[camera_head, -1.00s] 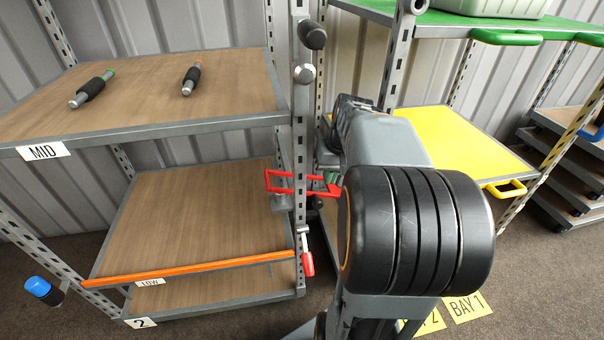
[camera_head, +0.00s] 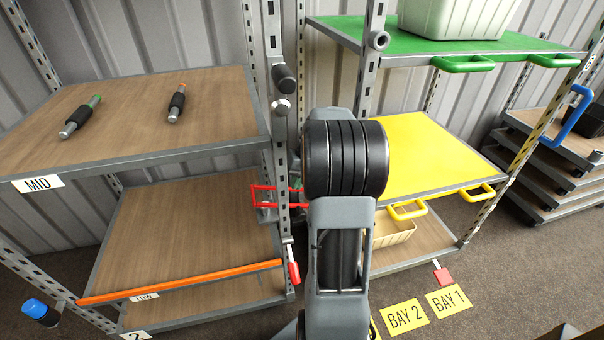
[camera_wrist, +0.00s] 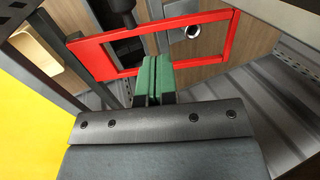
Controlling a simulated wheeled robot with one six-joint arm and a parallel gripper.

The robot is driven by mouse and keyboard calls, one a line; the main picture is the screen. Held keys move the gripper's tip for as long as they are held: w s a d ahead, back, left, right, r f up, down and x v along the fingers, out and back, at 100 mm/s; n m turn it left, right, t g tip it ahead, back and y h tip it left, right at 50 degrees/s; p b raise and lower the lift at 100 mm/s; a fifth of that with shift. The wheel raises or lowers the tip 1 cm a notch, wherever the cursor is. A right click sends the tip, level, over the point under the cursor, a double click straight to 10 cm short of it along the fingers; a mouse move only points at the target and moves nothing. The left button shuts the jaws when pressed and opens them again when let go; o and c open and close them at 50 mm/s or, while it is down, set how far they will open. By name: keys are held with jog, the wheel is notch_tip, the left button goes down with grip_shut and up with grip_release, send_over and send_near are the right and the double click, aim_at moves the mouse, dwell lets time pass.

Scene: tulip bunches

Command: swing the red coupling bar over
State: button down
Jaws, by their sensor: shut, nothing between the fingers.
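The red coupling bar (camera_head: 262,206) is a red open loop beside the upright between the two shelf racks, below the MID shelf level. In the wrist view the red bar (camera_wrist: 200,60) runs across the upper part of the picture as a long rectangular frame. My gripper (camera_wrist: 154,72) has green fingertips pressed together with nothing between them. The tips overlap the lower rail of the red loop in the wrist view; I cannot tell if they touch it. In the head view my own arm hides most of the gripper and the bar's right end.
The left rack's MID shelf (camera_head: 130,110) holds two dark-gripped pins. A red-handled lever (camera_head: 293,272) hangs low on the upright. At right are a yellow shelf (camera_head: 430,155) and a green shelf (camera_head: 400,40) with a pale crate (camera_head: 455,18).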

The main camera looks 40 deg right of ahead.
jog(key=b+x, duration=0.1)
jog(key=x, duration=0.5)
jog(key=shift+a+f+b, duration=0.15)
jog(key=shift+f+b, duration=0.1)
jog(key=shift+b, duration=0.15)
jog(key=shift+x, duration=0.9)
jog(key=shift+w, duration=0.1)
jog(key=shift+r, duration=0.15)
